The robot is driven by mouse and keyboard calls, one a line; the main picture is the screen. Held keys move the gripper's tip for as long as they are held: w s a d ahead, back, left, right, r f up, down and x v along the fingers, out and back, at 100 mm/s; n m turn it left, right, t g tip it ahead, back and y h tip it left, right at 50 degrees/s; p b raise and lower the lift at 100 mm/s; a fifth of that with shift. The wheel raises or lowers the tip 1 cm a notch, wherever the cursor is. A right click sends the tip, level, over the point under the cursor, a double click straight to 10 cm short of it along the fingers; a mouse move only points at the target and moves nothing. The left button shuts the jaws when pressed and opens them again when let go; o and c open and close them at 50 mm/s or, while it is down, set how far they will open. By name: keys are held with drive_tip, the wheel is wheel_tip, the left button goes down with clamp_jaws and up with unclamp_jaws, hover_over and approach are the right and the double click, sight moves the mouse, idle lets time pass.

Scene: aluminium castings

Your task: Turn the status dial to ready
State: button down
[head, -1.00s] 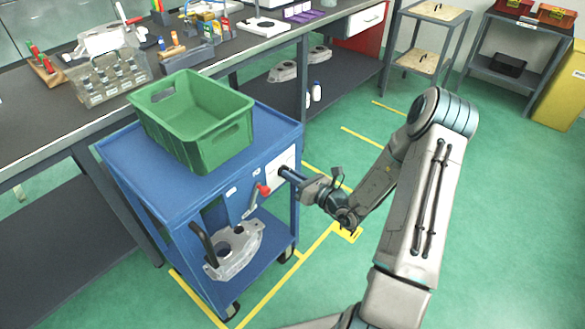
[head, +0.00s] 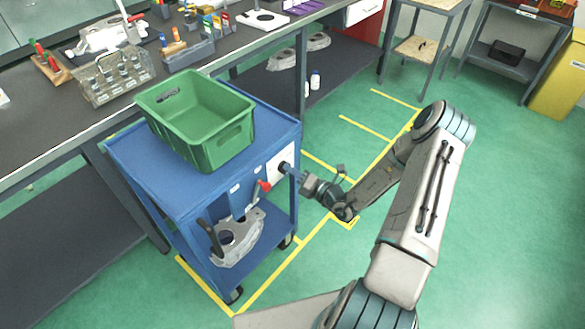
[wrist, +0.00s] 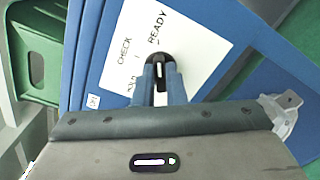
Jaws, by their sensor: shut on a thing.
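The status dial (wrist: 158,60) is a black round knob with a white pointer mark, on a white label plate (wrist: 190,57) printed with CHECK, READY and a third, partly hidden word. The pointer mark runs about upright in the wrist view, roughly in line with READY above it. Which end points is unclear. My gripper (wrist: 160,78) is shut on the dial, one blue finger on each side. In the head view my gripper (head: 289,171) reaches the plate on the blue cart's (head: 185,197) right-hand side, and its fingers hide most of the dial.
A red-knobbed lever (head: 265,186) sits left of the plate. A green crate (head: 200,140) stands on the cart's top, and a metal casting (head: 238,243) lies on its lower shelf. A loaded workbench (head: 120,115) stands behind.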

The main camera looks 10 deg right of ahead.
idle(0.4)
drive_tip(key=c, duration=1.5)
unclamp_jaws()
drive_tip(key=shift+s+d, duration=0.1)
drive_tip(key=v, duration=1.3)
drive_tip(key=shift+s+d, duration=0.2)
drive_tip(key=shift+s, duration=0.05)
